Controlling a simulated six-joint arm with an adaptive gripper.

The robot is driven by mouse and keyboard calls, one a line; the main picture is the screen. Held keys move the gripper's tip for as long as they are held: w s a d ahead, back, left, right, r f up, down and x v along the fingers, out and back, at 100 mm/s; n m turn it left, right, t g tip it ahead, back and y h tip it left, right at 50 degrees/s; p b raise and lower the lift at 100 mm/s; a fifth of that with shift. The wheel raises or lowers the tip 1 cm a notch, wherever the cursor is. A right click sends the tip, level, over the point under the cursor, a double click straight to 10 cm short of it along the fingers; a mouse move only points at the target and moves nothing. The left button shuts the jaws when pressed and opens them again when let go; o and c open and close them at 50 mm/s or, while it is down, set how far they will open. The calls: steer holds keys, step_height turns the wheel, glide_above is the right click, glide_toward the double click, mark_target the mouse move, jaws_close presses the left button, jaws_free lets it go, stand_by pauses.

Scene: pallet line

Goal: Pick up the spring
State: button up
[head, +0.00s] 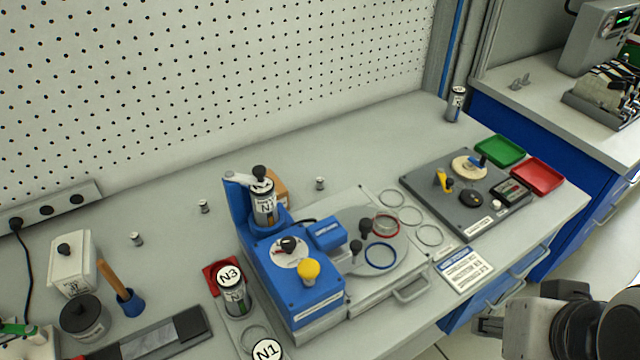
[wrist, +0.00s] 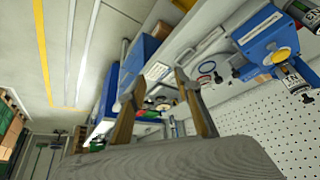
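I cannot make out a spring for certain. Three small grey metal pieces stand apart on the bench in the head view: one at the left (head: 136,239), one near the middle (head: 203,206) and one behind the blue machine (head: 320,183). They are too small to tell whether any is a spring. My gripper (wrist: 157,90) shows in the wrist view with its two fingers apart and nothing between them. In the head view my arm is at the lower right, off the bench's front edge, far from these pieces.
A blue machine (head: 292,285) with a yellow knob stands mid-bench. Canisters marked N3 (head: 232,290) and N1 (head: 267,350) stand at its left. A grey plate (head: 425,188) with small parts, a green tray (head: 500,150) and a red tray (head: 538,176) lie right. The back strip is mostly clear.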

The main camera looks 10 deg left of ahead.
steer(key=w+a+r+n+y, duration=0.2)
steer(key=w+a+n+y, duration=0.15)
steer(key=w+a, duration=0.7)
steer(key=n+y, duration=0.4)
steer(key=n, duration=0.3)
glide_above(320, 184)
steer(key=s+d, duration=0.2)
steer(key=d, duration=0.1)
steer(key=shift+h, duration=0.25)
steer(key=shift+w+d+f, duration=0.1)
steer(key=shift+f, duration=4.5)
steer(key=shift+d+f, duration=0.1)
steer(key=shift+f, duration=4.45)
steer(key=shift+x, duration=1.3)
steer(key=shift+f, duration=0.1)
